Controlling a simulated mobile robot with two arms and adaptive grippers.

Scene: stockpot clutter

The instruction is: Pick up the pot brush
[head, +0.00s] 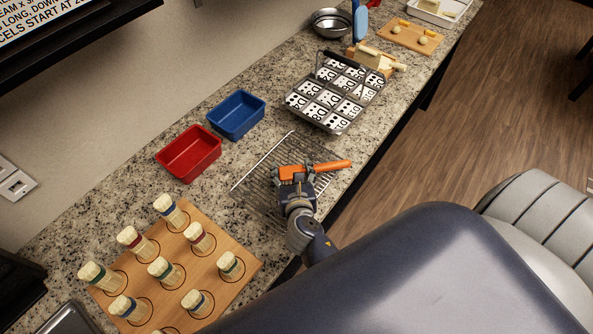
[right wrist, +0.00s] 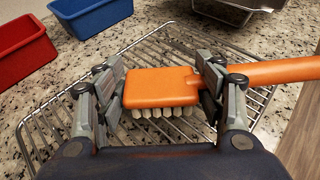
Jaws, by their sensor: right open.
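The pot brush (right wrist: 160,88) has an orange block head, an orange handle (head: 332,166) and pale bristles (right wrist: 158,112) facing down. It lies on a wire rack (head: 262,178) on the counter, its handle pointing right. My right gripper (head: 294,177) is at the brush head. In the right wrist view my right gripper (right wrist: 162,85) is open, with one finger at each end of the head. The right finger is close to where the handle joins; I cannot tell whether either finger touches. My left gripper is not in view.
A red bin (head: 189,154) and a blue bin (head: 236,115) stand behind the rack. A metal tray of lettered cards (head: 335,95) is farther along the counter. A wooden board (head: 225,262) with several capped jars is at the near left.

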